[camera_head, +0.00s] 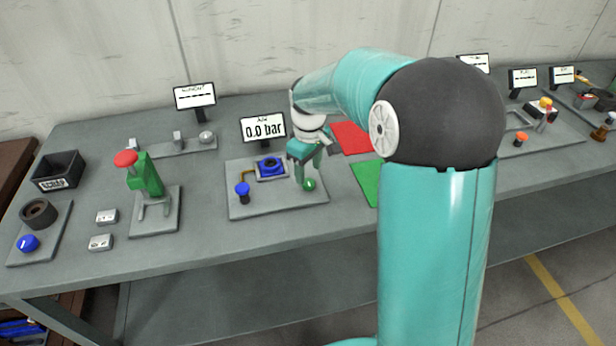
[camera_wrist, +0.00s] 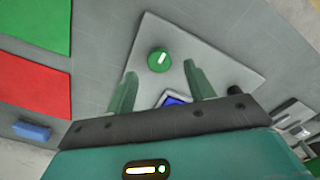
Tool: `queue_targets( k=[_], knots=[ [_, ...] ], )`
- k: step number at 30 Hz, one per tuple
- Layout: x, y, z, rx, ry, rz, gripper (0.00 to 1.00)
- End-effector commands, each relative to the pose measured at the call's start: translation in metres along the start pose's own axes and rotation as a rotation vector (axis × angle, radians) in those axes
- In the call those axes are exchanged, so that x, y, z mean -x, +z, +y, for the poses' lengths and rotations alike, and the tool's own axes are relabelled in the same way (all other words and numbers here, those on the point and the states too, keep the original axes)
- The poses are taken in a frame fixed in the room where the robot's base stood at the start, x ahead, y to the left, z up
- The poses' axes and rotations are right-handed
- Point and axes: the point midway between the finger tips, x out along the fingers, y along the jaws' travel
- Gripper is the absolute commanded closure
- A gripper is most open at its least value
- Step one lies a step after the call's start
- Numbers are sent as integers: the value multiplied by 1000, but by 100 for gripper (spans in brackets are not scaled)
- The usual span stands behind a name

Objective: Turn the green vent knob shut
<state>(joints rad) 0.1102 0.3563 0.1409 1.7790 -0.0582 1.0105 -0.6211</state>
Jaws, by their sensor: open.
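The green vent knob (camera_head: 309,184) sits near the front right of a light grey plate (camera_head: 272,207). In the wrist view the round green knob (camera_wrist: 158,60) carries a short white mark on its top. My gripper (camera_head: 306,170) points down over the knob. Its two green fingers show in the wrist view (camera_wrist: 160,74), open, on either side of the knob's position and with nothing between their tips. I cannot tell the exact height gap, but no finger visibly touches the knob.
A green press with red knob (camera_head: 147,176) stands left. My arm hides the table's middle right.

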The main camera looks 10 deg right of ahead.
Motion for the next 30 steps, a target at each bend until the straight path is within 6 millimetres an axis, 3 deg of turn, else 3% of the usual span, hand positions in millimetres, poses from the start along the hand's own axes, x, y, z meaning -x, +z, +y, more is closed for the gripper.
queue_targets(
  k=[6,17,24,30],
  knots=[
    [-32,-1,1,0,-1,-1,46],
    [-39,-3,2,0,0,0,46],
    [-39,-3,2,0,0,0,90],
    [-39,-3,1,-6,0,0,91]
  ],
)
